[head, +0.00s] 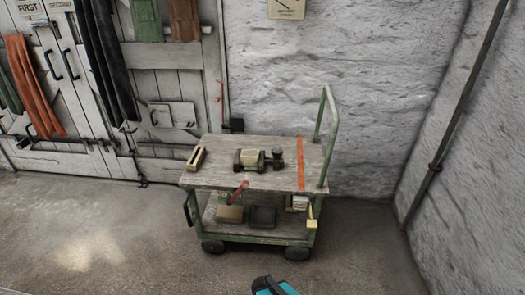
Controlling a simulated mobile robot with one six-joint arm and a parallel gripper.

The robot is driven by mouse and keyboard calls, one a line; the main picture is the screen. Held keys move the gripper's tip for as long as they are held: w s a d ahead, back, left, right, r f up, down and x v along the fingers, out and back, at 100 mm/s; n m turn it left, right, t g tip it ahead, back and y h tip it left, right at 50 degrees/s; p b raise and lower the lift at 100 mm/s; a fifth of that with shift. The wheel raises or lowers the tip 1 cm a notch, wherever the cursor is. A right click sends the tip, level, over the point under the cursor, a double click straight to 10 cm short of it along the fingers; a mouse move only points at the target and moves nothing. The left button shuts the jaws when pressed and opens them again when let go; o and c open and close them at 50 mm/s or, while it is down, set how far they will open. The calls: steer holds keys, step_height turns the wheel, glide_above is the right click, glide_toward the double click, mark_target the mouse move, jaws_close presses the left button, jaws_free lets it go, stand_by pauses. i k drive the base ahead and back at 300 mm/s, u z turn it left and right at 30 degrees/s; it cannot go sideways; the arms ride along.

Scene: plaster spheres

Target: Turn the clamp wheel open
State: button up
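A small dark metal device with a pale block in its middle (249,158) lies on the top deck of a green-framed cart (222,178). A dark knob-like part (277,158) stands at its right end. It may be the clamp wheel, but it is too small to tell, and so is how far it is turned. Only a black and teal piece of my arm shows at the bottom edge, well in front of the cart. My gripper is not in view.
A brass-edged wooden block (196,158) lies left of the device. An orange strip (300,164) crosses the deck on the right, beside the green push handle (331,130). The lower shelf holds a dark tray (262,216) and a red-handled tool (238,192). The floor in front is clear.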

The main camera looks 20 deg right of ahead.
mark_target(277, 152)
steer(key=u, duration=0.65)
steer(key=k, duration=1.05)
steer(key=z, duration=0.95)
steer(key=i, duration=1)
steer(key=u, duration=0.05)
